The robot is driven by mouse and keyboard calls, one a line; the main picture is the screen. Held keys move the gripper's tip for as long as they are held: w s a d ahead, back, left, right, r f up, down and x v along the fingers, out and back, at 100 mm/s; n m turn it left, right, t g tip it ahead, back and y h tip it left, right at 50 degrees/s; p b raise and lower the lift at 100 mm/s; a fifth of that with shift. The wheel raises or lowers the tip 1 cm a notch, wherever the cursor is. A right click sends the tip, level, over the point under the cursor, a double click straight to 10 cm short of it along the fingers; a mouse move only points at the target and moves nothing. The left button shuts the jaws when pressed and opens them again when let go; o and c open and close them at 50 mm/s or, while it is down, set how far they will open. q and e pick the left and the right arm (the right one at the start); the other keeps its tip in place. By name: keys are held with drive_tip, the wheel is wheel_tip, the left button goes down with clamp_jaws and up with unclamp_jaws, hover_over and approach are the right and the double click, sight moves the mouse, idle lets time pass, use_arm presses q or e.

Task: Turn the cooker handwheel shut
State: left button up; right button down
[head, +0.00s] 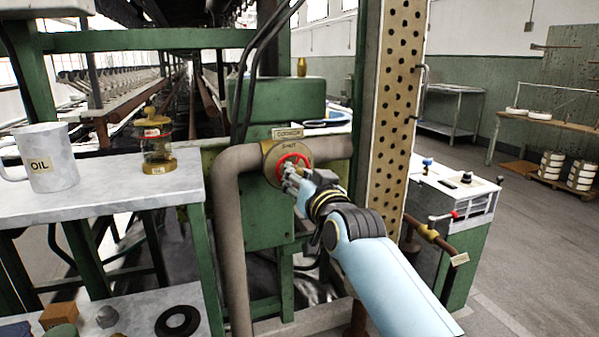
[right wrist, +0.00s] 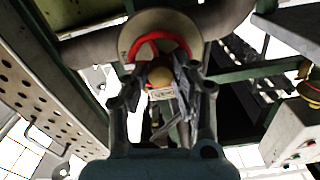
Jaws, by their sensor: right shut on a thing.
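The cooker handwheel (head: 291,160) is a small red wheel on a round brass plate (head: 271,152) marked "SHUT", set on a thick brown pipe. A small label sits just above the plate. My right gripper (head: 294,178) reaches in from the lower right and is shut on the handwheel's near side. In the right wrist view the red rim (right wrist: 160,44) arcs above the fingers (right wrist: 160,85), and the fingers hide its lower part. The wheel's exact turn angle cannot be told. My left gripper is not in view.
A bench (head: 110,190) on the left holds a white OIL jug (head: 48,158) and a brass-and-glass oiler (head: 157,145). A perforated post (head: 398,110) stands right of the wheel. A lower pipe with a red-handled valve (head: 440,222) is at the right.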

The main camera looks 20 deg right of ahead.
drive_tip(key=m+p, duration=0.4)
drive_tip(key=m, duration=0.2)
drive_tip(key=shift+r, duration=0.2)
use_arm(q)
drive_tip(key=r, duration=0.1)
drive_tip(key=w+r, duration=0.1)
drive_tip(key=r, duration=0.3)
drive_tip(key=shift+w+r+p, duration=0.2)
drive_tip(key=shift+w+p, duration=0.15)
drive_tip(key=shift+p, duration=0.05)
use_arm(e)
drive_tip(key=m, duration=2)
drive_tip(key=shift+f+m, duration=0.3)
drive_tip(key=c, duration=1.2)
unclamp_jaws()
drive_tip(key=shift+s, duration=0.1)
